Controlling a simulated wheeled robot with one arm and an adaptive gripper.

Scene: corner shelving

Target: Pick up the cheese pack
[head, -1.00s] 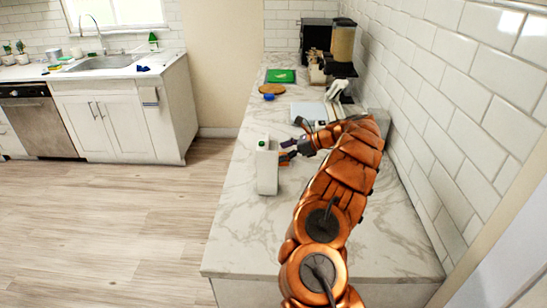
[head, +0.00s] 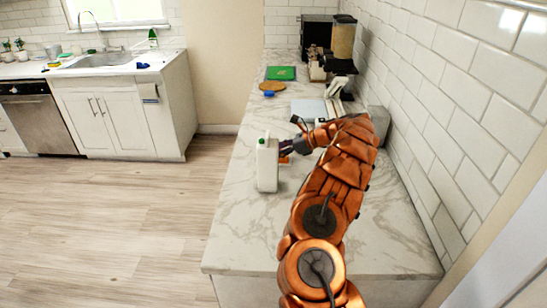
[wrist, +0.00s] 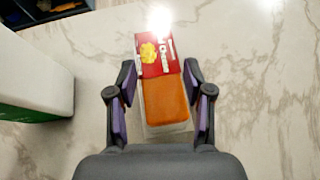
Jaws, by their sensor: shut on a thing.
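The cheese pack (wrist: 165,98) is an orange block with a red label at its far end and a clear edge at its near end. In the wrist view it sits between the two purple-padded fingers of my gripper (wrist: 160,75), which is shut on it. In the head view my gripper (head: 286,148) is low over the counter, just right of a white bottle. Only a sliver of orange from the pack (head: 284,159) shows there. I cannot tell whether the pack still touches the counter.
The white bottle (head: 267,166) stands close left of my gripper; it also fills the left of the wrist view (wrist: 30,75). A green item (head: 281,73) and a brown round board (head: 272,87) lie farther back. The tiled wall (head: 440,110) bounds the right. The front counter is clear.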

